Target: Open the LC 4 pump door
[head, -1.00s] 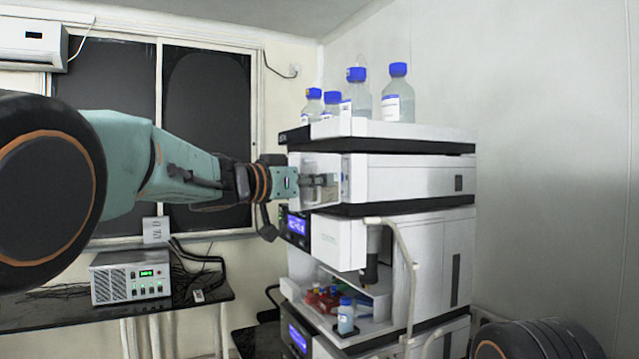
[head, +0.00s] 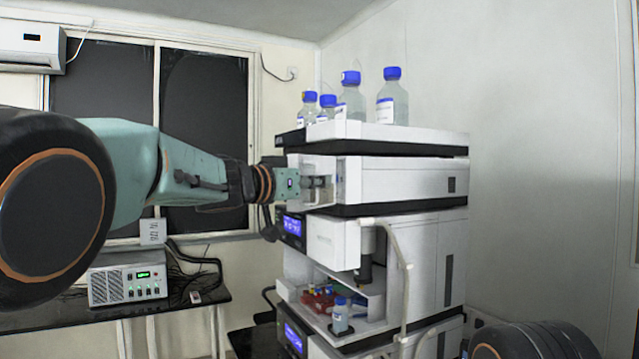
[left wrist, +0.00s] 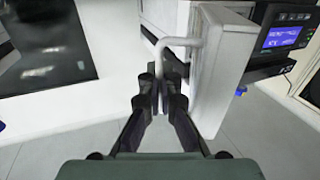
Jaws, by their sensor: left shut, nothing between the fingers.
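A tall stack of white and black instrument modules stands right of centre in the head view. Its upper module (head: 405,180) has a pale front section (head: 325,163), where my left gripper (head: 320,183) is shut and empty. I cannot read an LC 4 label or tell whether the pump door is ajar. In the left wrist view the left gripper (left wrist: 160,82) has its fingertips close together near a white bent bar (left wrist: 178,41) and left of a white panel (left wrist: 217,62). Contact is unclear. My right gripper is not in view.
Blue-capped bottles (head: 393,97) stand on top of the stack. A white rail (head: 403,285) runs in front of its right side. Below, an open bay holds a small bottle (head: 340,316). A grey box (head: 127,277) with cables sits on a dark bench at left.

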